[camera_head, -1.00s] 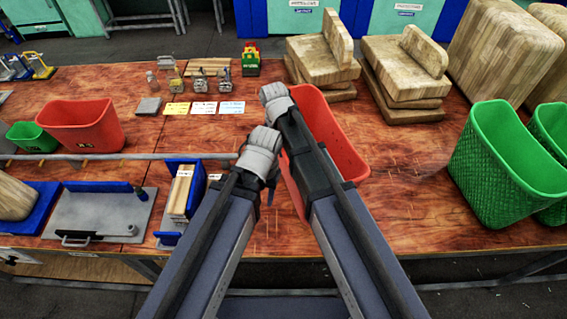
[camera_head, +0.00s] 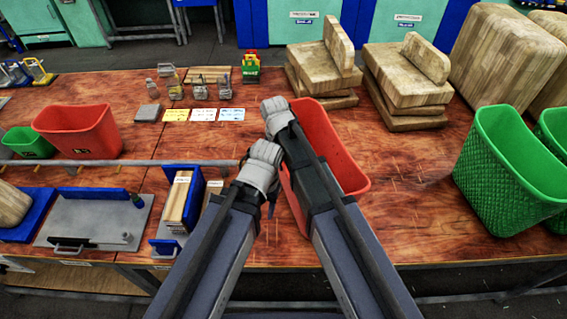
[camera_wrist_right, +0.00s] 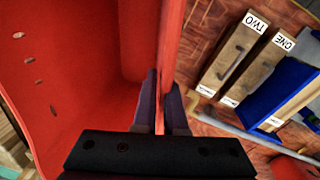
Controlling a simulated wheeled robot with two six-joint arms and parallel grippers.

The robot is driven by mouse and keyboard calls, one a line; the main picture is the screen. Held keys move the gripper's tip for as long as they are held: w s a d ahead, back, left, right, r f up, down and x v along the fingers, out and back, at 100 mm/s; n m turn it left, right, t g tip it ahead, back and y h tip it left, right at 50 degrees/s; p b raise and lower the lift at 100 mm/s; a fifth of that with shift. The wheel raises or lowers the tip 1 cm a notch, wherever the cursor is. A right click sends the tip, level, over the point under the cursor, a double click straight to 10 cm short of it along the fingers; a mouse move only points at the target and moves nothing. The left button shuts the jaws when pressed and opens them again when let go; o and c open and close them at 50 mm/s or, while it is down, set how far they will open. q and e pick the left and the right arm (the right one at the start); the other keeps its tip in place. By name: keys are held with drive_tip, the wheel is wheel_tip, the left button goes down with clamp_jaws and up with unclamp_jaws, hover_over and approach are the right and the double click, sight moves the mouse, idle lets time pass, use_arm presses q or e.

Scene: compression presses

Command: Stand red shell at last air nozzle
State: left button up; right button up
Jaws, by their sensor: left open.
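A red open-topped shell (camera_head: 334,150) is at the middle of the bench, partly hidden behind my arms. My right gripper (camera_head: 276,112) is at its left rim; in the right wrist view its fingers (camera_wrist_right: 162,108) lie on both sides of the shell's thin red wall (camera_wrist_right: 80,70), shut on it. I cannot tell whether the shell rests on the bench or is slightly raised. My left gripper (camera_head: 264,158) is open, just below the right one and left of the shell. A second red shell (camera_head: 76,134) stands at the left. I cannot make out an air nozzle for certain.
Small metal fittings (camera_head: 200,90) stand behind coloured cards (camera_head: 203,115). Wooden blocks (camera_head: 405,78) are stacked at the back; green baskets (camera_head: 505,160) stand at the right. A metal rail (camera_head: 120,163) and blue-sided holder (camera_head: 183,200) lie left.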

drive_tip(key=o, duration=0.4)
drive_tip(key=shift+r, duration=0.15)
